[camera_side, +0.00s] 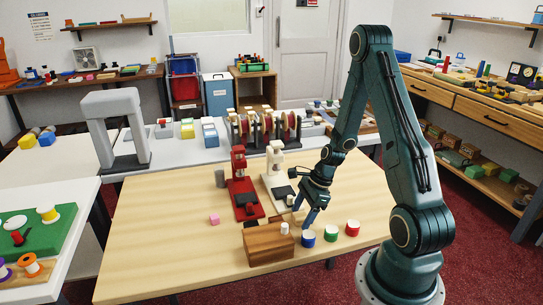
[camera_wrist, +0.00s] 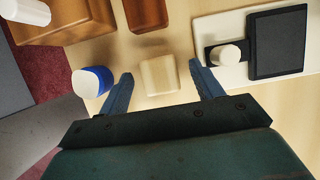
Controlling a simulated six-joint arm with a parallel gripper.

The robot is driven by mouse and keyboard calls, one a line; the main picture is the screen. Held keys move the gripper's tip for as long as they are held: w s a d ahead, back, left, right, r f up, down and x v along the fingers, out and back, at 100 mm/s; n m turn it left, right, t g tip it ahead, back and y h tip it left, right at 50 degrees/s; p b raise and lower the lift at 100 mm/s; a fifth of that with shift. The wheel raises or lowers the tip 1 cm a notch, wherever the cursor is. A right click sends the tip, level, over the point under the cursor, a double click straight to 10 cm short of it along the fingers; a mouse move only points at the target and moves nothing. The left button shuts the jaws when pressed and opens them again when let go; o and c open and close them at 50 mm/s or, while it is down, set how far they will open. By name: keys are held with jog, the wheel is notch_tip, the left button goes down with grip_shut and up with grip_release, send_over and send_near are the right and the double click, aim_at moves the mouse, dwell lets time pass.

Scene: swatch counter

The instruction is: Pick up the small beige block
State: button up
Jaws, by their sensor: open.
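The small beige block (camera_wrist: 159,75) lies on the pale wood table in the wrist view. My gripper (camera_wrist: 161,71) is open, with one blue finger on each side of the block and a visible gap on both sides. The fingers do not appear to touch it; how high they are above the table I cannot tell. In the side view my gripper (camera_side: 306,212) points down over the table, behind the blue pot. The block is hard to make out there.
A blue pot with a white top (camera_wrist: 92,81) is close outside the left finger. A white stand base with a black pad (camera_wrist: 277,42) lies near the right finger. A wooden block (camera_side: 268,244) bears a white cylinder (camera_side: 284,228).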

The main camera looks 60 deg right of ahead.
aim_at(303, 215)
jog(key=shift+c, duration=0.4)
jog(key=c, duration=1)
jog(key=shift+r, duration=0.15)
notch_tip(303, 215, up, 20)
jog(key=shift+f, duration=0.1)
dwell(0.6)
